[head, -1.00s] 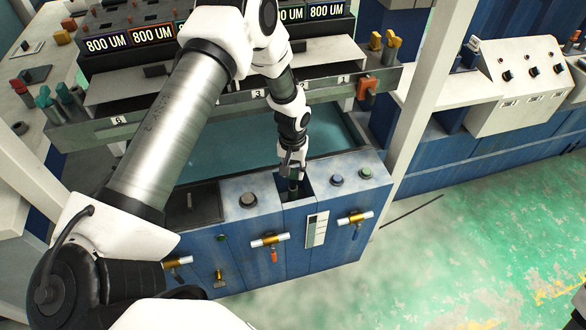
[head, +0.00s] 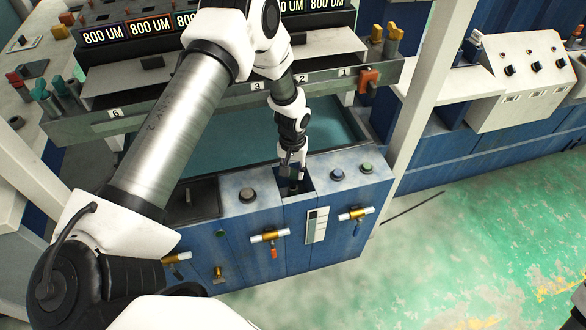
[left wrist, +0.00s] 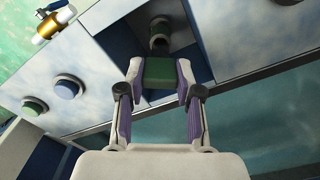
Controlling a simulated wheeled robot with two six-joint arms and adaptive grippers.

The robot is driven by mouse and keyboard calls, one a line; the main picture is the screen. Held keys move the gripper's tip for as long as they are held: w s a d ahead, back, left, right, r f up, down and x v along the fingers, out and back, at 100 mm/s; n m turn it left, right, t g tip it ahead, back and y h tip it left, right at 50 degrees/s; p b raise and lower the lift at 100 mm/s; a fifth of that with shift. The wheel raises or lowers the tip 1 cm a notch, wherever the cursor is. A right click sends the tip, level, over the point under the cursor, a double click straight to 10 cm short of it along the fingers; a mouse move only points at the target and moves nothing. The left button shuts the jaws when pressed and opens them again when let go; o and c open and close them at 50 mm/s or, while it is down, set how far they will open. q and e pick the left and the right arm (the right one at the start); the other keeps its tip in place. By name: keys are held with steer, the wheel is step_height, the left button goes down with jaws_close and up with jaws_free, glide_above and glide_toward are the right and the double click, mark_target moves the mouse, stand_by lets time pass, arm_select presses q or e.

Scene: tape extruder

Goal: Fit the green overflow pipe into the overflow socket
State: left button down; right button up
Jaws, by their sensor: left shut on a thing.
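My left gripper (head: 293,174) reaches down over a dark recess (head: 305,186) in the top of the blue tank's front housing. In the left wrist view the two purple-padded fingers (left wrist: 160,85) are shut on the green overflow pipe (left wrist: 159,72), whose broad green face shows between them. Beyond it, inside the recess, is a dark round fitting (left wrist: 159,42), which looks like the overflow socket. From this angle I cannot tell whether pipe and fitting touch. In the head view the gripper mostly hides the pipe. My right gripper does not show clearly.
A blue knob (head: 337,174) and a green knob (head: 366,168) stand right of the recess, a dark knob (head: 248,195) left. The water bath (head: 235,153) lies behind; a pale post (head: 420,90) rises at right.

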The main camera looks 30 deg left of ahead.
arm_select(q)
steer(key=shift+f, duration=0.5)
steer(key=c, duration=0.7)
jaws_free()
step_height(320, 180, up, 12)
